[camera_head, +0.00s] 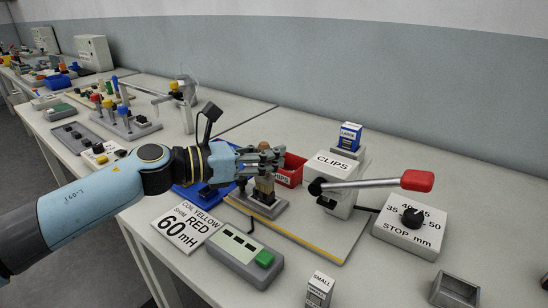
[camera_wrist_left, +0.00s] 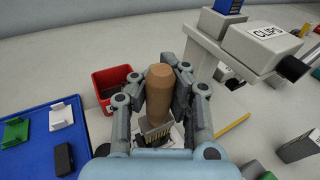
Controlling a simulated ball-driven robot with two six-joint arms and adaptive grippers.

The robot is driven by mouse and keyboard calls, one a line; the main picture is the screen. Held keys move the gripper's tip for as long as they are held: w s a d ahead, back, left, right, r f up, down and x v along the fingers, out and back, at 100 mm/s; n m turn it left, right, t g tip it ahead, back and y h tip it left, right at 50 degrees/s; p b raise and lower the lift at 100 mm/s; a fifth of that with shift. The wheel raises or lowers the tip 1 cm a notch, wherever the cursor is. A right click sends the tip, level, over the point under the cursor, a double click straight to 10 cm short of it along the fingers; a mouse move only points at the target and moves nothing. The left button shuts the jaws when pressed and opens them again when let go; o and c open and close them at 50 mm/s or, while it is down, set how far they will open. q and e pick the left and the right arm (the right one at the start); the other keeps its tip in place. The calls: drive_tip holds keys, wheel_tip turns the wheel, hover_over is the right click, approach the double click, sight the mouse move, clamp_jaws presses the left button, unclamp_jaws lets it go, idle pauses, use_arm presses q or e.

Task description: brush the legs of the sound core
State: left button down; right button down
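My left gripper (camera_head: 266,157) reaches in over a grey fixture (camera_head: 272,211) at the middle of the bench. In the left wrist view its fingers (camera_wrist_left: 161,88) close in on both sides of an upright brown wooden handle (camera_wrist_left: 160,92), which looks like the brush. A blue tray (camera_wrist_left: 32,168) holds a green piece (camera_wrist_left: 15,132), a white piece (camera_wrist_left: 61,117) and a black piece (camera_wrist_left: 64,159). I cannot tell which is the sound core.
A red bin (camera_head: 291,170) stands just behind the gripper. A clips press (camera_head: 338,188) with a red-tipped lever (camera_head: 417,180) stands to the right, beside the stop dial box (camera_head: 410,228). A 60 mH sign (camera_head: 187,228) and a grey meter (camera_head: 243,256) lie in front.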

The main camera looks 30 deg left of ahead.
use_arm(q)
drive_tip(key=shift+w+a+b, duration=0.1)
drive_tip(key=shift+a+b, duration=0.3)
drive_tip(key=shift+a, duration=0.35)
drive_tip(key=shift+d, duration=0.1)
drive_tip(key=shift+d+p, duration=0.55)
drive_tip(key=shift+d, duration=0.55)
drive_tip(key=shift+a, duration=0.1)
drive_tip(key=shift+a+f+b, duration=0.1)
drive_tip(key=shift+a+b, duration=0.8)
drive_tip(key=shift+a, duration=0.2)
drive_tip(key=shift+d, duration=0.2)
